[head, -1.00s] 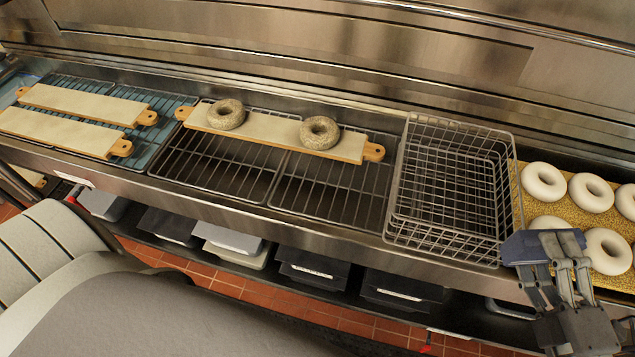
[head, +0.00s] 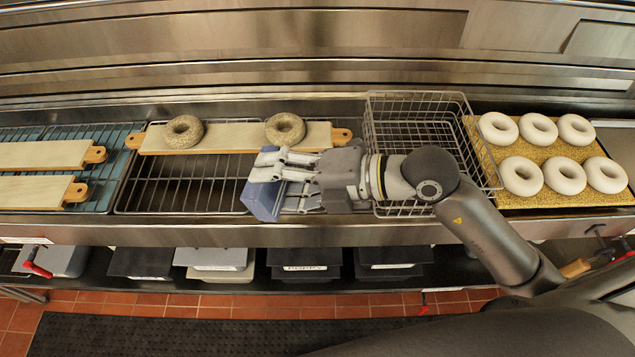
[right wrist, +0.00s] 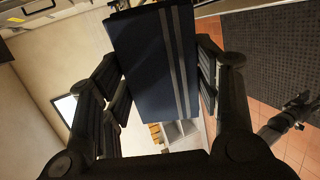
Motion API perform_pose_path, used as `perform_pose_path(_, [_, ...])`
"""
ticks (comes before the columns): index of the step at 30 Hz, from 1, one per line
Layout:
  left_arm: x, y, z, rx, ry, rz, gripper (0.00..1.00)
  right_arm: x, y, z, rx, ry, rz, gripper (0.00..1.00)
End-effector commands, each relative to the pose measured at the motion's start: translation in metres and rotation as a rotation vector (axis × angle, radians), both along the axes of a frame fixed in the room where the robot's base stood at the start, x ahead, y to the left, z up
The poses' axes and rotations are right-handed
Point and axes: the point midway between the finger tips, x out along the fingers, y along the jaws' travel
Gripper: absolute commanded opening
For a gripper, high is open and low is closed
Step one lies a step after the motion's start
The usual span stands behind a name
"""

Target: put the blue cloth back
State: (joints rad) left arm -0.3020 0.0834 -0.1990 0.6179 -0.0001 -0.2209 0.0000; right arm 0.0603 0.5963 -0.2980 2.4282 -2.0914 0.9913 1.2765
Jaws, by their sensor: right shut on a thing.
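The blue cloth (head: 263,199) is a folded blue block in my right gripper (head: 284,178), held over the front part of the wire racks, left of the wire basket. In the right wrist view the cloth (right wrist: 150,62) shows dark blue with two pale stripes, between the two fingers of the right gripper (right wrist: 160,85). The right gripper is shut on it. My left gripper is not in the head view.
A wooden board (head: 225,138) with two seeded bagels lies behind the gripper. The wire basket (head: 415,104) is empty. A yellow mat (head: 485,155) with several pale bagels is at the right. Two boards lie at far left. Bins (head: 303,262) sit on the lower shelf.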

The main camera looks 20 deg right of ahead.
Motion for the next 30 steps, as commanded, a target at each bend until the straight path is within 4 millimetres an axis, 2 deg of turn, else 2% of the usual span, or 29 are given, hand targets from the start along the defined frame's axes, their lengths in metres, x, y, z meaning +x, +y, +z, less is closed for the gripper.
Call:
perform_pose_path(4, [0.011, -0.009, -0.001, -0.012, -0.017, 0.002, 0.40, -0.010, 0.023, 0.002, -0.111, 0.041, 0.116, 0.33])
perform_pose_path(9, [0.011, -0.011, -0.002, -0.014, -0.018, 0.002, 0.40, -0.027, 0.042, -0.005, -0.273, 0.102, 0.235, 0.33])
perform_pose_path(13, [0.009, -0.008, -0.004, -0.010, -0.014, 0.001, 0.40, -0.040, 0.047, -0.014, -0.427, 0.145, 0.309, 0.33])
perform_pose_path(17, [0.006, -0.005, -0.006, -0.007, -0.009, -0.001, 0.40, -0.050, 0.041, -0.028, -0.604, 0.194, 0.353, 0.33])
perform_pose_path(20, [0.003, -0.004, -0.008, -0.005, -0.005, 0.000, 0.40, -0.053, 0.024, -0.040, -0.759, 0.241, 0.357, 0.33])
perform_pose_path(23, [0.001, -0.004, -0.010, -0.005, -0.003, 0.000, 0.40, -0.049, -0.009, -0.049, -0.916, 0.306, 0.320, 0.33])
perform_pose_path(27, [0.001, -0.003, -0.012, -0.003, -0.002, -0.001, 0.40, -0.037, -0.061, -0.047, -1.051, 0.398, 0.247, 0.33])
perform_pose_path(30, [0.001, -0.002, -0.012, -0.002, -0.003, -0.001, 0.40, -0.031, -0.084, -0.040, -1.093, 0.439, 0.210, 0.33])
